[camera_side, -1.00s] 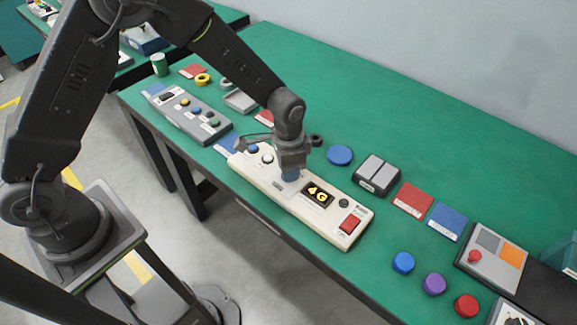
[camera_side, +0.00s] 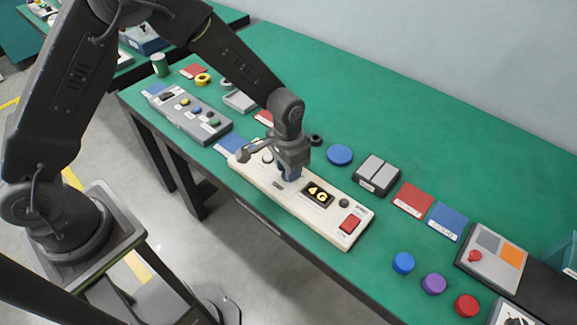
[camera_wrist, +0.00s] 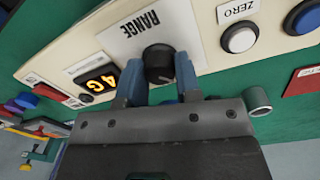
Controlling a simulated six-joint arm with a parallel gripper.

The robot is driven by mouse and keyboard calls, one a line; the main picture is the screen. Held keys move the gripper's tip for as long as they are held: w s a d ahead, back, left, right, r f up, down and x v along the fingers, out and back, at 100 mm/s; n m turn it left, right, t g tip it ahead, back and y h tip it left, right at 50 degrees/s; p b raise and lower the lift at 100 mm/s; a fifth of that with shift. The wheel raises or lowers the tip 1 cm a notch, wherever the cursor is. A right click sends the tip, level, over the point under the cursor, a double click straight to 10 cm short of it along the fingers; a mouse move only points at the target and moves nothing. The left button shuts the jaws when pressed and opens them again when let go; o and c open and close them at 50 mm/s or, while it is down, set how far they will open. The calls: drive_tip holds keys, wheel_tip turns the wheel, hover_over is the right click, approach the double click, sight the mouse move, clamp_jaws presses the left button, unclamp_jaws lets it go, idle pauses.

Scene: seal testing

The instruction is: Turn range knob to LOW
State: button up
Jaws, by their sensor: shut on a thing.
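The range knob (camera_wrist: 159,62) is black and round, on the cream panel (camera_wrist: 208,45) below the "RANGE" label in the wrist view. My gripper (camera_wrist: 158,75) has its blue-grey fingers shut on the knob, one on each side. In the side view my gripper (camera_side: 289,172) points down onto the cream panel (camera_side: 335,230), and it hides the knob there. The display (camera_wrist: 96,84) beside the knob reads "4G"; it also shows in the side view (camera_side: 318,194). I cannot read the knob's pointer direction or any LOW mark.
A white ZERO button (camera_wrist: 239,38) sits beside the knob on the panel. A red switch (camera_side: 350,224) is at the panel's right end. A grey button box (camera_side: 188,113) stands to the left. Blue, purple and red caps (camera_side: 466,305) lie to the right.

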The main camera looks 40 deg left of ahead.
drive_tip(key=o, duration=0.9)
drive_tip(key=shift+o, duration=0.2)
drive_tip(key=shift+r, duration=0.15)
wheel_tip(320, 180, up, 14)
drive_tip(key=shift+a+f, duration=0.2)
drive_tip(key=shift+w, duration=0.1)
drive_tip(key=s+a+r+n+t, duration=0.1)
drive_tip(key=s+a+r+t, duration=0.2)
drive_tip(key=s+a+r, duration=0.45)
drive_tip(key=s+a+r+n+t, duration=0.1)
drive_tip(key=s+a+r, duration=0.1)
drive_tip(key=s, duration=0.4)
drive_tip(key=s+a+r+n+t, duration=0.1)
drive_tip(key=s+r, duration=0.2)
drive_tip(key=s, duration=0.4)
drive_tip(key=shift+a+t, duration=0.35)
drive_tip(key=shift+t, duration=0.05)
